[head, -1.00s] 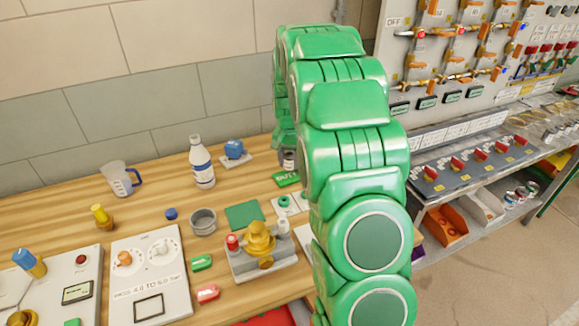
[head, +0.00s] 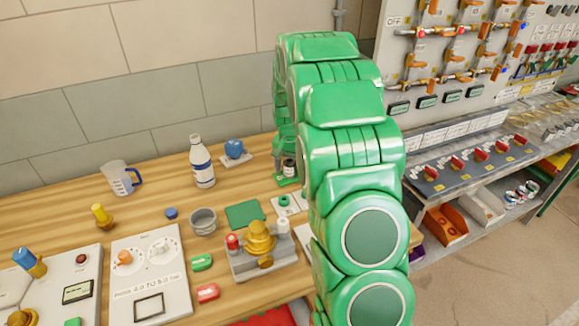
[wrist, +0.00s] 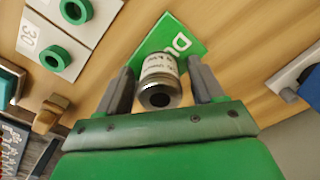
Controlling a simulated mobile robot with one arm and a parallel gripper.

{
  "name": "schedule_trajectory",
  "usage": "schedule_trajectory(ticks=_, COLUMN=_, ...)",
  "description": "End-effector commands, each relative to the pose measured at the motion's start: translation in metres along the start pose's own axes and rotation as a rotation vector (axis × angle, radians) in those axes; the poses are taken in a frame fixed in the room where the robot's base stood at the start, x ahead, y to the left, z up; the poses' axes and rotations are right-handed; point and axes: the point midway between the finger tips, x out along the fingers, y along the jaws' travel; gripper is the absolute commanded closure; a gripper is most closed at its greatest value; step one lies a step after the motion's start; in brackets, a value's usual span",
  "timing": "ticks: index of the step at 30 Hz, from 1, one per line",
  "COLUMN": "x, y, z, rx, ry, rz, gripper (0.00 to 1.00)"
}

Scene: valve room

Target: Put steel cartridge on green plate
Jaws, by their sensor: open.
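The steel cartridge (wrist: 160,72), a short metal cylinder with a pale label, is between the fingers of my gripper (wrist: 160,82) in the wrist view. Its near end with a dark round hole faces the camera. The fingers are apart, one on each side of it. The green plate (wrist: 163,30) with white letters lies just beyond the cartridge's far end. The cartridge appears to stand on it, though the contact is hidden. In the head view the cartridge (head: 289,167) shows beside my arm, with the plate (head: 287,181) partly visible below it.
White cards with green rings (wrist: 65,58) lie close by. A blue device on a grey base (head: 235,149) and a white bottle (head: 202,165) stand to the left. A green square mat (head: 245,214) and a fixture with a yellow knob (head: 259,240) are nearer.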

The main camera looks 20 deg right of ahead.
Motion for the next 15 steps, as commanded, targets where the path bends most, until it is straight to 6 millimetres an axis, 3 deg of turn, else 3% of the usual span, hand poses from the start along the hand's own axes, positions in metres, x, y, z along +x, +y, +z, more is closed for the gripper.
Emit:
schedule_trajectory(ticks=7, x=-0.015, y=0.0, z=-0.001, rx=0.0, ry=0.004, rz=-0.001, gripper=0.33)
schedule_trajectory(ticks=15, x=-0.064, y=-0.001, z=-0.002, rx=0.0, ry=0.006, rz=-0.003, gripper=0.33)
